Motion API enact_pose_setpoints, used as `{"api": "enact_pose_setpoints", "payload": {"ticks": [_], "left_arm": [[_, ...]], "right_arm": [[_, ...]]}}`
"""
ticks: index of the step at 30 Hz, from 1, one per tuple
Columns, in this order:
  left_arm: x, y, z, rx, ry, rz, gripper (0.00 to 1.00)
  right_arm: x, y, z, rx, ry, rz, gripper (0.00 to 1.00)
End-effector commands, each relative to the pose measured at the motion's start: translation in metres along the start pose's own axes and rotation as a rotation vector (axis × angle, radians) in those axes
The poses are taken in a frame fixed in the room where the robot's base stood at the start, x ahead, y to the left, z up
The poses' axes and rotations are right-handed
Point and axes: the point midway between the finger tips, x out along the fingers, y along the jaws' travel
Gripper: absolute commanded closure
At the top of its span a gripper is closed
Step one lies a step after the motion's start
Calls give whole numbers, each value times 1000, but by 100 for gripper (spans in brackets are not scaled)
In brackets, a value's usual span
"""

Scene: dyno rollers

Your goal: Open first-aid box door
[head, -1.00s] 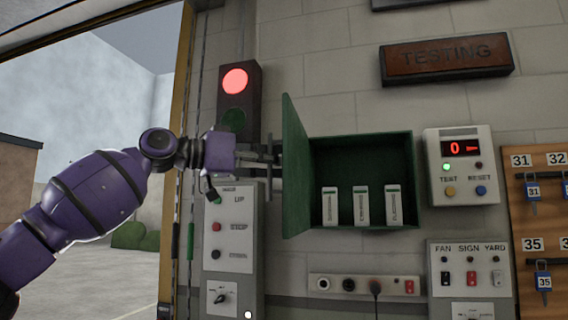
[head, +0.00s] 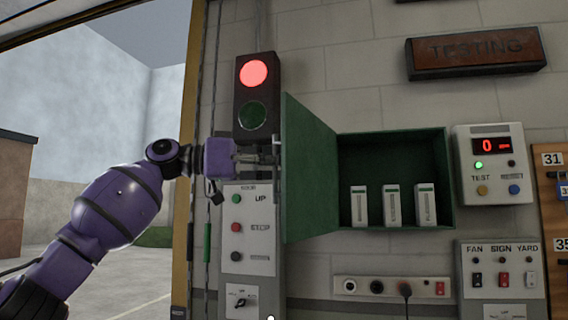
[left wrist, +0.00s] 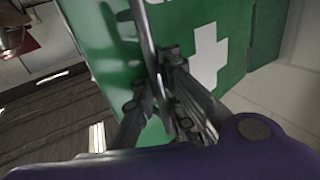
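The green first-aid box (head: 395,225) is on the block wall, and its door (head: 310,170) stands wide open, hinged at the box's left side. Several white packs (head: 392,205) stand inside. My left gripper (head: 268,158) is at the door's free left edge, on its outer side. In the left wrist view, the green door front (left wrist: 120,60) has a white cross. A metal handle bar (left wrist: 148,45) runs between the gripper's fingers (left wrist: 160,105), which look shut around it. My right gripper is not in view.
A traffic light (head: 253,95) showing red and a switch panel (head: 250,235) are left of the box. A test panel (head: 490,165) and a socket strip (head: 390,287) are right of and below it. Keys hang at the far right.

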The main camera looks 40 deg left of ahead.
Motion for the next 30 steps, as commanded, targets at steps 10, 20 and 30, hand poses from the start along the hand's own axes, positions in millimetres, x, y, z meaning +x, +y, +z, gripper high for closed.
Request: {"api": "enact_pose_setpoints", "payload": {"ticks": [10, 20, 30], "left_arm": [[-2, 3, 0, -2, -4, 15, 100], [-2, 3, 0, -1, -4, 13, 82], [-2, 1, 1, -1, -3, 9, 72]], "right_arm": [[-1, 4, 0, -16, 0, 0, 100], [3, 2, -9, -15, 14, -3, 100], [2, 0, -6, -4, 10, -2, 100]]}}
